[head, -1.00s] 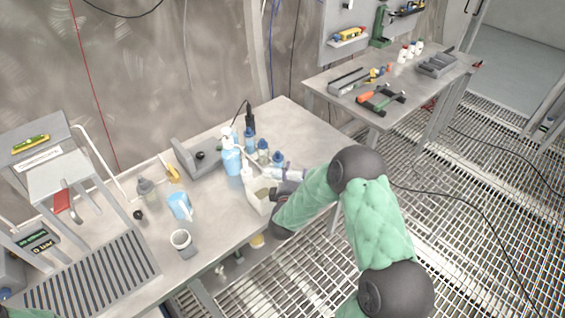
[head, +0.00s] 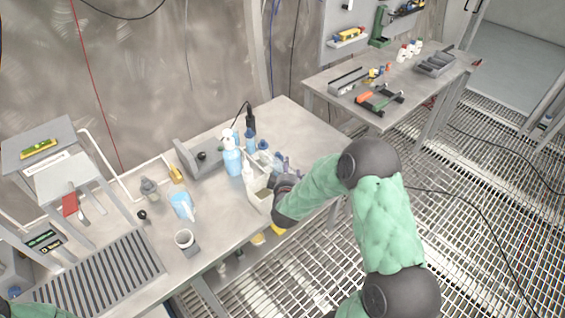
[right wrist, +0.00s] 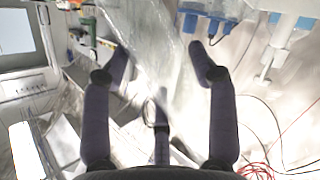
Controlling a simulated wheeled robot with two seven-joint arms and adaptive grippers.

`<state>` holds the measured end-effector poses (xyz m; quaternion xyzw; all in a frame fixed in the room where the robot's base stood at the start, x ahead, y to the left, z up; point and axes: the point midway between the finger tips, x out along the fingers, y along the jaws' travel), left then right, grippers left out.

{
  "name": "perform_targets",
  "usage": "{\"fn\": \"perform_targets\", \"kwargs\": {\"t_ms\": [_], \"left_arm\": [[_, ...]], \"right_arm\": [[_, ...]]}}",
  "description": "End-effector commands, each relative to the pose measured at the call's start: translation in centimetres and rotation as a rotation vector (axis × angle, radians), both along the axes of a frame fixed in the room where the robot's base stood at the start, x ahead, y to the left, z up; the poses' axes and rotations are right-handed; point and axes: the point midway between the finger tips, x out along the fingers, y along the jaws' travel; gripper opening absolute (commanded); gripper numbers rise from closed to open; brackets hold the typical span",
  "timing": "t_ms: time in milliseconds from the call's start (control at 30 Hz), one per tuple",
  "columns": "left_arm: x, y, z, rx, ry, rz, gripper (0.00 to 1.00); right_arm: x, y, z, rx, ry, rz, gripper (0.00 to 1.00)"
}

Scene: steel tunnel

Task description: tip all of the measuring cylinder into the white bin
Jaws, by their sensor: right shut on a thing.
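My right gripper (head: 284,180) is at the front edge of the workbench, partly hidden by my own green arm. In the right wrist view its dark fingers (right wrist: 160,68) stand on either side of a clear measuring cylinder (right wrist: 158,40), shut on it. The cylinder is hard to make out in the head view, and its contents cannot be told. A small white bin (head: 257,199) stands on the bench just left of the gripper. Only green padding of my left arm shows at the bottom left; its gripper is out of view.
Close behind the bin are a spray bottle (head: 231,158) and several blue-capped bottles. A grey rack (head: 40,165) is at far left. A second table (head: 345,105) stands behind at right.

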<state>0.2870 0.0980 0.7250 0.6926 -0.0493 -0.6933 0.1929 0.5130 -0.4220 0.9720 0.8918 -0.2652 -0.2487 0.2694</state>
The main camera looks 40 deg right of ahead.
Motion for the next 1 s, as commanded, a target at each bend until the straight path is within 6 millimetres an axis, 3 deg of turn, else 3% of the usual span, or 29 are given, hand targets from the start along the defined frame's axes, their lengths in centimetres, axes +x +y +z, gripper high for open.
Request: {"fn": "perform_targets", "kwargs": {"t_ms": [200, 567, 967, 1000], "left_arm": [[0.0, 0.0, 0.6, 0.0, 0.0, 0.0, 0.41], [0.0, 0.0, 0.6, 0.0, 0.0, 0.0, 0.41], [0.0, 0.0, 0.8, 0.0, 0.0, 0.0, 0.41], [0.0, 0.0, 0.8, 0.0, 0.0, 0.0, 0.41]], "right_arm": [[0.3, 0.5, 1.1, 0.108, -0.054, 0.0, 0.17], [0.4, 0.7, 1.1, 0.128, -0.063, 0.001, 0.17], [1.4, 3.0, 2.7, 0.357, -0.171, 0.005, 0.17], [1.5, 3.3, 2.8, 0.382, -0.18, 0.006, 0.12]]}}
